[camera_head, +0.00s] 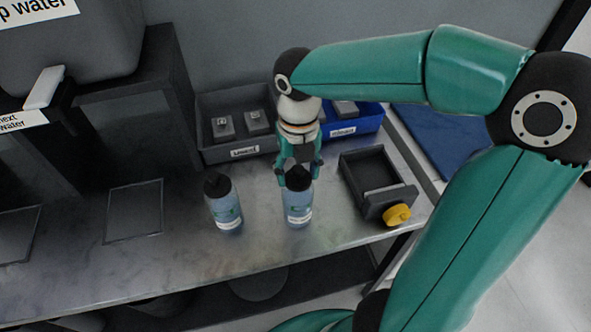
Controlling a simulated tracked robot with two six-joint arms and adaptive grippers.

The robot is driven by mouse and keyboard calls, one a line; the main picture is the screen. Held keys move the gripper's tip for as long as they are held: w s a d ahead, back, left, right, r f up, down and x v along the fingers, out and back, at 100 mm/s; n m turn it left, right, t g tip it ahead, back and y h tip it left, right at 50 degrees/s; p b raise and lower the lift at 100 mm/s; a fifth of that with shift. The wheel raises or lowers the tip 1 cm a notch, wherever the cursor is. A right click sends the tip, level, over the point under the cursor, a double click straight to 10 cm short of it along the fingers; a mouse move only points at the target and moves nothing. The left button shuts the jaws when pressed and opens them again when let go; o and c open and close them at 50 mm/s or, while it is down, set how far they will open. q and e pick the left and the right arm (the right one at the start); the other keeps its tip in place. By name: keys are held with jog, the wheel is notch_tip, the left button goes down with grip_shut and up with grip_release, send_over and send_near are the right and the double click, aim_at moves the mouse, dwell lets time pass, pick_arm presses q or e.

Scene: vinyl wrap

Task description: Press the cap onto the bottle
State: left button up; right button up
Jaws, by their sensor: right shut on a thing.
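A clear blue bottle (298,207) with a white label stands upright on the metal table, right of centre. My right gripper (298,178) points straight down over it, its fingers on either side of the black cap (298,176) at the bottle's top. It is shut on that cap. The cap sits at the bottle's mouth; I cannot tell whether it is fully seated. A second bottle (225,212) with a black cap (216,185) stands to the left, a little apart. My left gripper is not in view.
Behind stand a grey bin (208,152) and a blue bin (372,122) holding small parts. A dark open box (353,187) with a yellow knob (397,215) is to the right. The metal table (165,265) is clear at front left.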

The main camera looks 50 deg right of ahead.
dwell(0.4)
jog(key=o, duration=1.2)
jog(key=shift+c, duration=0.2)
jog(key=shift+s, duration=0.1)
jog(key=shift+r+p, duration=3.2)
jog(key=shift+r, duration=0.3)
grip_shut()
jog(key=shift+f, duration=0.15)
